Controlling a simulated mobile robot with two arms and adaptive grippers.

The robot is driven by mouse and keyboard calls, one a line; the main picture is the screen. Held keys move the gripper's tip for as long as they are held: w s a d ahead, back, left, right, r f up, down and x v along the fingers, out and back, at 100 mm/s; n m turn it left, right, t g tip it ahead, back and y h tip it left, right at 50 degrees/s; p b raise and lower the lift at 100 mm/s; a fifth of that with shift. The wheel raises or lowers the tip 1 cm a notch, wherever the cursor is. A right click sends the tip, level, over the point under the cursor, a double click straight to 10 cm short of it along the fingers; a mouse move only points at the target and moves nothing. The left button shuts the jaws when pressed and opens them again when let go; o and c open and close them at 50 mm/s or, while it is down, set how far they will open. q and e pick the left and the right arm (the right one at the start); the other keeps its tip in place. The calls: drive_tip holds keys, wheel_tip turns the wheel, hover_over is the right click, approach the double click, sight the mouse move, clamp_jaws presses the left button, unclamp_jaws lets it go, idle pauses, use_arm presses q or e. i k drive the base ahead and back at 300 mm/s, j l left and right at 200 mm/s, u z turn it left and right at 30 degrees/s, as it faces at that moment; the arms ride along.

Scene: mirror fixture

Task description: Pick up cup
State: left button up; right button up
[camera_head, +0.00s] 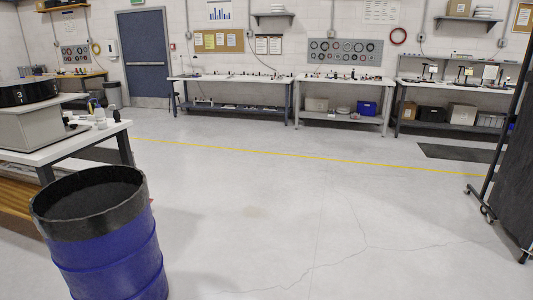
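I cannot make out a cup for certain in the head view. A few small pale items (101,119) stand near the right end of the white table at the left, too small to identify as a cup. Neither of my grippers is in view.
A blue drum with a black rim (110,262) stands at the front left, before the white table (60,146). Workbenches (345,84) line the back wall. A dark wheeled panel (515,170) is at the right. The floor between, crossed by a yellow line (310,157), is clear.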

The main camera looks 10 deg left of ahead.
sight(69, 114)
drive_tip(key=i+l+z, duration=0.15)
drive_tip(key=i, duration=1.8)
drive_tip(key=i+j+u, duration=0.25)
drive_tip(key=i+u, duration=0.2)
drive_tip(key=i, duration=0.3)
drive_tip(key=i+u, duration=0.4)
drive_tip(key=i, duration=0.35)
drive_tip(key=i+l+u, duration=0.25)
drive_tip(key=i+u, duration=0.2)
drive_tip(key=i, duration=0.35)
drive_tip(key=i+u, duration=0.4)
drive_tip(key=i+l+u, duration=0.1)
drive_tip(key=i+u, duration=0.3)
drive_tip(key=i, duration=0.2)
drive_tip(key=i+l+u, duration=0.8)
drive_tip(key=i+l+z, duration=0.1)
drive_tip(key=i+l, duration=1.15)
drive_tip(key=i, duration=0.15)
drive_tip(key=z, duration=0.05)
